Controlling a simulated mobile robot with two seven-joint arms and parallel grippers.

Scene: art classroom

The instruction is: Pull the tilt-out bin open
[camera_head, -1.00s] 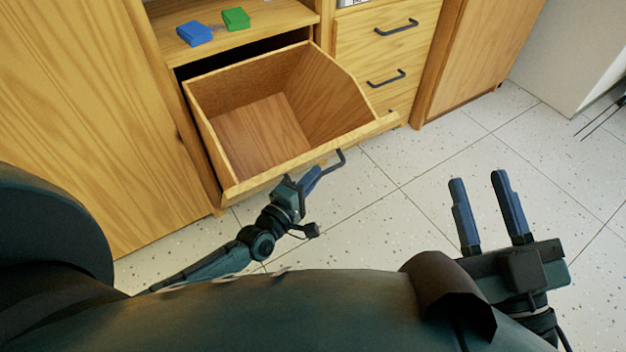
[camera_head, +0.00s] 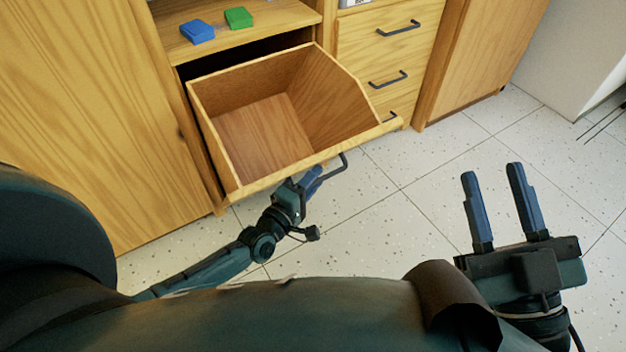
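The tilt-out bin (camera_head: 302,174) is a wooden box tipped forward out of the cabinet, with its empty inside facing up. Its dark bar handle (camera_head: 343,164) shows at the front, below the top edge. My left gripper (camera_head: 316,176) is at the left part of this handle, close under the bin's front edge. Its blue fingers overlap the handle, and I cannot tell whether they are closed on it. My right gripper (camera_head: 496,205) is open and empty over the floor at the right, well apart from the bin.
A blue block (camera_head: 197,32) and a green block (camera_head: 238,17) lie on the shelf (camera_head: 282,14) above the bin. Drawers (camera_head: 376,62) with dark handles stand right of it. A wooden cabinet door (camera_head: 80,120) is at the left. The tiled floor (camera_head: 400,170) is clear.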

